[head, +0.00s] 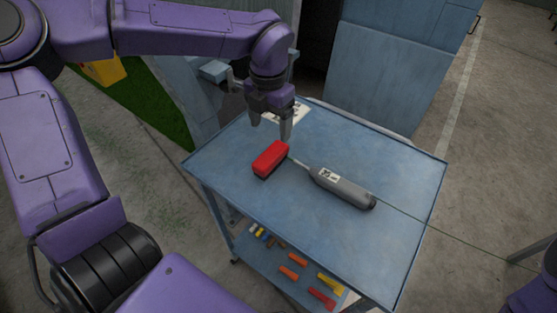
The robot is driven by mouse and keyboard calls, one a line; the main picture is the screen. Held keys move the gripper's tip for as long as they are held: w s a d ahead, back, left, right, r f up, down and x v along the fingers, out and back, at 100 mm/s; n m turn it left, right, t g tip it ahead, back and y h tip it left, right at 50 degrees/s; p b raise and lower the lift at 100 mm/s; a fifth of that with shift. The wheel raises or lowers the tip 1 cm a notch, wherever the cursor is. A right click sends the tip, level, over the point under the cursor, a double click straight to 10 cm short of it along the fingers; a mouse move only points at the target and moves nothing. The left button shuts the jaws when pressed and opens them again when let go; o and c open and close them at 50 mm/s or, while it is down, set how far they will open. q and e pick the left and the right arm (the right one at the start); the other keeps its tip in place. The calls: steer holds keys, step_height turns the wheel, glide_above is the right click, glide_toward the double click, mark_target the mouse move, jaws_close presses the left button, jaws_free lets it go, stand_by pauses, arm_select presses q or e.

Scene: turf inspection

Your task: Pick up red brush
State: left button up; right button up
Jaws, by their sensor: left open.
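The red brush (270,158) lies on the blue cart top (390,165), toward its left side. It looks like a red block with a dark lower edge. A thin pale shaft runs from beside it to a grey cylindrical tool (343,187) with a white label; I cannot tell whether the shaft joins the brush. My left gripper (270,132) is open and points down just above and behind the brush, apart from it. The jaws hold nothing. My right gripper is out of view; only a bit of purple arm shows at the lower right.
A white printed sheet (297,111) lies at the cart's back edge behind my left gripper. Blue cabinets (385,75) stand behind. The lower shelf holds several orange, red and yellow tools (297,260). A thin line crosses the cart's right edge. The cart top's right half is mostly clear.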

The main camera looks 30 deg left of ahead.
mark_target(270, 154)
arm_select(q)
steer(key=shift+f+b, duration=0.3)
steer(key=shift+f, duration=0.3)
steer(key=f+p, duration=0.1)
steer(key=f, duration=0.9)
steer(key=shift+w+a+p, duration=0.15)
steer(key=shift+a+p, duration=0.05)
steer(key=shift+p, duration=0.2)
steer(key=shift+w+f, duration=0.1)
steer(key=shift+f, duration=0.25)
steer(key=shift+r, duration=0.1)
steer(key=c, duration=1)
